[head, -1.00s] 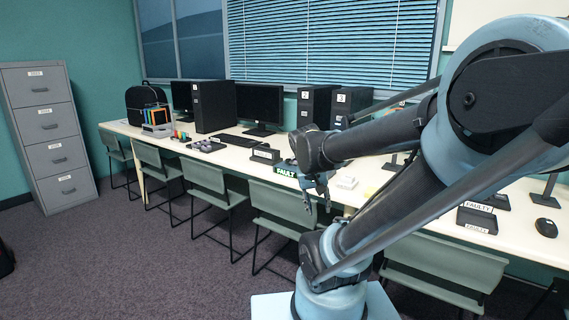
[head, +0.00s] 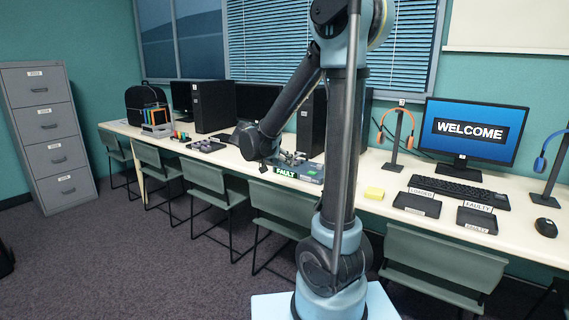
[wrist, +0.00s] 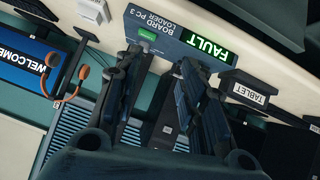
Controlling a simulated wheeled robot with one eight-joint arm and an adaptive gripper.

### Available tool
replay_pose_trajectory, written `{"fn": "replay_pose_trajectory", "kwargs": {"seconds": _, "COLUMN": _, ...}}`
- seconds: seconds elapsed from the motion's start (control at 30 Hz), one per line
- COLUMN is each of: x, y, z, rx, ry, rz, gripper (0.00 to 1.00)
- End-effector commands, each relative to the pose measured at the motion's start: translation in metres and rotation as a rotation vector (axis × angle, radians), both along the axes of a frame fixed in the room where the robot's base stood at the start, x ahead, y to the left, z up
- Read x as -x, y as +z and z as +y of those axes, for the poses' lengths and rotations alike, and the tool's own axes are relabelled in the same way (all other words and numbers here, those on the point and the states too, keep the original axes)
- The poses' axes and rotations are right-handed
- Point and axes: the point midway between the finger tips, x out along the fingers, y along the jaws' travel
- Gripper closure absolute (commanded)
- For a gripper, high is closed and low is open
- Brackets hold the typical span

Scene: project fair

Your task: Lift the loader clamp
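The board loader shows in the head view (head: 310,174) as a low grey-blue unit on the bench with a green FAULT sign (head: 285,172). In the wrist view its top, marked BOARD LOADER PC 3 (wrist: 165,32), lies just past my fingertips, with a small green patch (wrist: 145,34).
Dark PC towers (head: 312,122) stand behind the loader. Chairs (head: 280,208) line the bench front.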

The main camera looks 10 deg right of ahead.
Motion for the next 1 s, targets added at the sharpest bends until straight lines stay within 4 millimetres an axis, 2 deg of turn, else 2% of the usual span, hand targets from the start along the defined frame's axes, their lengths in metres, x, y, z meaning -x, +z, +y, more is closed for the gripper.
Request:
{"fn": "replay_pose_trajectory", "kwargs": {"seconds": 0.03, "x": -0.012, "y": 0.0, "z": 0.012, "rx": 0.006, "ry": -0.002, "rz": -0.037, "gripper": 0.63}}
{"fn": "replay_pose_trajectory", "kwargs": {"seconds": 0.2, "x": -0.043, "y": -0.001, "z": 0.046, "rx": 0.015, "ry": -0.016, "rz": -0.171, "gripper": 0.63}}
{"fn": "replay_pose_trajectory", "kwargs": {"seconds": 0.33, "x": -0.058, "y": -0.002, "z": 0.065, "rx": 0.016, "ry": -0.02, "rz": -0.245, "gripper": 0.63}}
{"fn": "replay_pose_trajectory", "kwargs": {"seconds": 0.47, "x": -0.065, "y": -0.003, "z": 0.075, "rx": 0.014, "ry": -0.023, "rz": -0.287, "gripper": 0.63}}
{"fn": "replay_pose_trajectory", "kwargs": {"seconds": 0.67, "x": -0.073, "y": -0.006, "z": 0.071, "rx": 0.012, "ry": -0.025, "rz": -0.297, "gripper": 0.63}}
{"fn": "replay_pose_trajectory", "kwargs": {"seconds": 1.0, "x": -0.11, "y": -0.027, "z": 0.036, "rx": 0.014, "ry": -0.027, "rz": -0.296, "gripper": 0.63}}
